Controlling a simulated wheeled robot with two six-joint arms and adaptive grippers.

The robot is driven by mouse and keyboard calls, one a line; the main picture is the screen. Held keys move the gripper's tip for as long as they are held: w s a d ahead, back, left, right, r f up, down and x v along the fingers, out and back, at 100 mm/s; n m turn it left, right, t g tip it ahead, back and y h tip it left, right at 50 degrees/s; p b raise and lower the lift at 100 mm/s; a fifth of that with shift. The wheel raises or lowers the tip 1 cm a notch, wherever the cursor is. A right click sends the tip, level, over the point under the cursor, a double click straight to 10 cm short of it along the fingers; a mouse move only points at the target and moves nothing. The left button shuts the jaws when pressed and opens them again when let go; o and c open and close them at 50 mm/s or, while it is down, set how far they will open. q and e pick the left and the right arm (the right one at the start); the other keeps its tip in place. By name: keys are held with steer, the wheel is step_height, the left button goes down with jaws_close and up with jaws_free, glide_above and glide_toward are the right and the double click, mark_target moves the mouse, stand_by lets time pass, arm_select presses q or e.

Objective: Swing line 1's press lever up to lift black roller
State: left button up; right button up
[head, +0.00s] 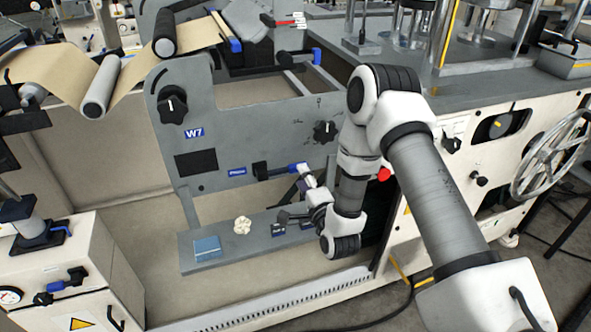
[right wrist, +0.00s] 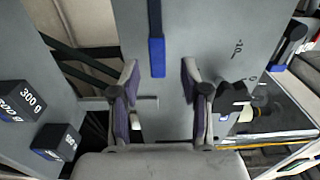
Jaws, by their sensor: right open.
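A press lever with a blue handle (head: 297,168) sticks out to the right from a black pivot block (head: 260,170) on the grey side plate, beside a small blue label. In the right wrist view the blue handle (right wrist: 157,57) hangs between and just beyond my fingertips. My right gripper (head: 304,182) is open, with its fingers (right wrist: 160,85) on either side of the handle's line; contact cannot be told. A dark roller (head: 164,34) lies against the brown paper web at the upper left; whether it is this lever's roller is unclear. My left gripper is not in view.
Below the lever, a grey ledge (head: 226,262) holds a blue pad (head: 207,248), crumpled paper (head: 242,225) and small black weights (head: 279,230), one marked 300 g in the right wrist view (right wrist: 24,102). A black knob (head: 325,131) sits above the gripper. A handwheel (head: 551,153) stands right.

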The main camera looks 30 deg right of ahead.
steer(key=x, duration=0.5)
steer(key=shift+s+d+f, duration=0.1)
steer(key=shift+d+f, duration=0.1)
steer(key=shift+d, duration=0.1)
steer(key=shift+w, duration=0.35)
jaws_close()
steer(key=shift+r, duration=0.15)
